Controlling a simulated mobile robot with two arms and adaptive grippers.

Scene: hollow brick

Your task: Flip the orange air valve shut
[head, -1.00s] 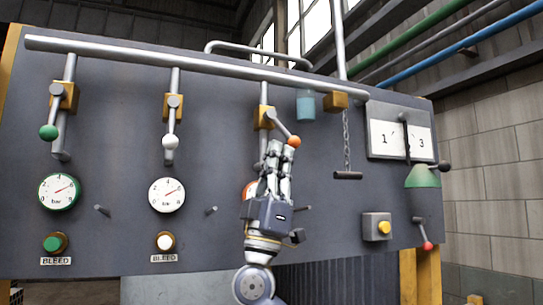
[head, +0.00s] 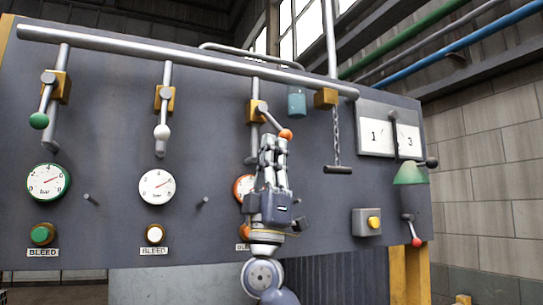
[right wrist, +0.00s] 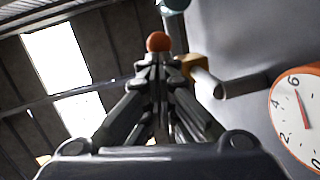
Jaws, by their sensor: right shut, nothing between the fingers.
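The orange air valve has a brass body (head: 254,111) on the third drop pipe. Its grey lever (head: 271,122) slants down to the right and ends in an orange ball (head: 286,134). My right gripper (head: 274,143) points up, shut and empty, with its fingertips just below and left of the ball. In the right wrist view the orange ball (right wrist: 158,41) shows just beyond the closed fingertips (right wrist: 158,62); I cannot tell whether they touch. The brass body (right wrist: 193,66) is to the right there. My left gripper is out of view.
The green-ball valve (head: 39,120) and white-ball valve (head: 162,131) are to the left. An orange-rimmed gauge (head: 243,187) is partly hidden behind my right gripper. A chain with a T-handle (head: 338,170), a yellow button (head: 374,223) and a red-ball lever (head: 416,242) are to the right.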

